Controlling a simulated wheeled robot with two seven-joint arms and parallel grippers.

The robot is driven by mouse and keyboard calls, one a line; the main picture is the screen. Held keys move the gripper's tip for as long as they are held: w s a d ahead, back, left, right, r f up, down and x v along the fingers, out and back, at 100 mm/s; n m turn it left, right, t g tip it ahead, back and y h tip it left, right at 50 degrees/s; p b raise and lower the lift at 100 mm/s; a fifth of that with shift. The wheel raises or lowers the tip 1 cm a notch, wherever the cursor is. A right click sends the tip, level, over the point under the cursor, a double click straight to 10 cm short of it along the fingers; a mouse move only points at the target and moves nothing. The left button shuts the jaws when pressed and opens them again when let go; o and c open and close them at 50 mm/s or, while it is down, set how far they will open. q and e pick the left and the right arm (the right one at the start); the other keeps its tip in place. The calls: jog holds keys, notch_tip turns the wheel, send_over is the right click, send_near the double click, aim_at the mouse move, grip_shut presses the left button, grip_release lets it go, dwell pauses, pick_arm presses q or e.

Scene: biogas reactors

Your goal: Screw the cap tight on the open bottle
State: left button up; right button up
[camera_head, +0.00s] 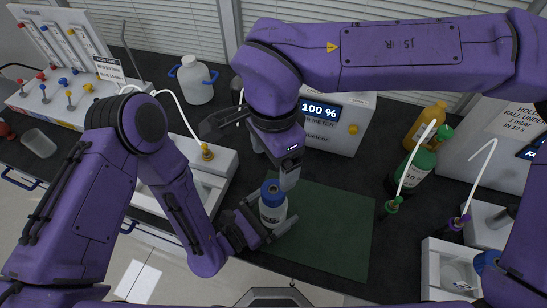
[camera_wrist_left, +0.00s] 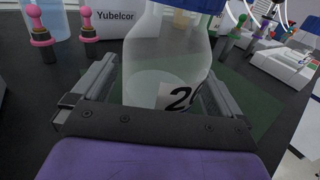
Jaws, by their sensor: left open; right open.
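The clear bottle (camera_head: 273,214) with a white label stands upright at the left edge of the green mat (camera_head: 325,225). The blue cap (camera_head: 270,188) sits on its mouth; I cannot tell how tight it is. In the left wrist view the bottle (camera_wrist_left: 165,60) stands between my left fingers, with the cap's blue rim (camera_wrist_left: 200,4) at the top. My left gripper (camera_head: 264,228) is open, one finger on each side of the bottle. My right gripper (camera_head: 287,177) is open and points down, just above and right of the cap; its fingers are partly hidden.
A meter box reading 100 % (camera_head: 335,125) stands behind the mat. Green (camera_head: 417,170) and amber (camera_head: 424,125) bottles stand right of it. A white tray (camera_head: 440,262) is at the right front. A white jug (camera_head: 195,82) is at the back left. The mat's right part is clear.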

aim_at(262, 216)
pick_arm(q)
jog(key=b+v, duration=0.4)
jog(key=v, duration=0.5)
jog(key=shift+a+f, duration=0.15)
jog(key=shift+a, duration=0.05)
pick_arm(e)
notch_tip(262, 216, down, 4)
pick_arm(q)
jog(key=shift+s+a, duration=0.3)
jog(key=shift+s, duration=0.15)
pick_arm(e)
jog(key=shift+f, duration=0.1)
